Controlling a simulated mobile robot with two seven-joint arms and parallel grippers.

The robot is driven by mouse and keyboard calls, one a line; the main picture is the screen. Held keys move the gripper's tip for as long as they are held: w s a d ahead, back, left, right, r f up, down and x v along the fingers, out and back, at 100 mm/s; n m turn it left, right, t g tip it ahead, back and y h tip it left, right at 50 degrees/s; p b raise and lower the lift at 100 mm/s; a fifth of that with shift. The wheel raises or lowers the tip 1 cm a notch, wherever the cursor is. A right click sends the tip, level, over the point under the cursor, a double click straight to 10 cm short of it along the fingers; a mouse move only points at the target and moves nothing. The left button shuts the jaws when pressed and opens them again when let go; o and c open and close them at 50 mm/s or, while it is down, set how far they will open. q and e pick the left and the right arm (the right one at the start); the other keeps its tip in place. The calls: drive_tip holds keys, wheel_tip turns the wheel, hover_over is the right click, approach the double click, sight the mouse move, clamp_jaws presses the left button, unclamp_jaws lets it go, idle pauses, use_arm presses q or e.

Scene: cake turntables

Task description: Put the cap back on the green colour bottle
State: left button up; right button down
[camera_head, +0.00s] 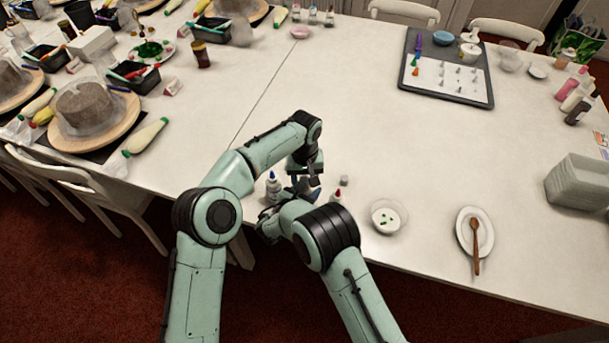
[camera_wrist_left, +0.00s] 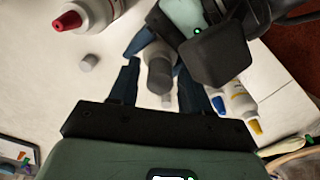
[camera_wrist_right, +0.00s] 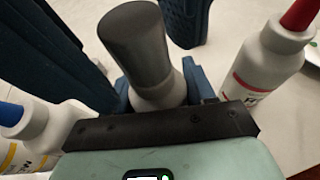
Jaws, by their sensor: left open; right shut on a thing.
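A white bottle (camera_wrist_right: 155,95) with a grey cap (camera_wrist_right: 135,40) on its top stands in the right wrist view. My right gripper (camera_wrist_right: 158,90) is shut on this bottle's body. Its label is hidden, so I cannot tell its colour. In the left wrist view the grey cap (camera_wrist_left: 160,72) lies between the open fingers of my left gripper (camera_wrist_left: 158,82); I cannot tell if they touch it. My left gripper also shows in the head view (camera_head: 308,181), while the right arm covers much of the held bottle there.
A loose grey cap (camera_wrist_left: 89,62) lies on the table beside the red-tipped bottle (camera_wrist_right: 265,65). Blue-tipped (camera_head: 273,186) and yellow-tipped (camera_wrist_left: 244,105) bottles stand close by on the other side. A bowl (camera_head: 388,217) with green bits and a plate with a spoon (camera_head: 476,245) are further right.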

use_arm(q)
clamp_jaws()
drive_tip(key=m, duration=0.4)
drive_tip(key=shift+m, duration=0.3)
drive_tip(key=m, duration=0.4)
drive_tip(key=shift+o, duration=0.8)
unclamp_jaws()
wheel_tip(320, 180, up, 12)
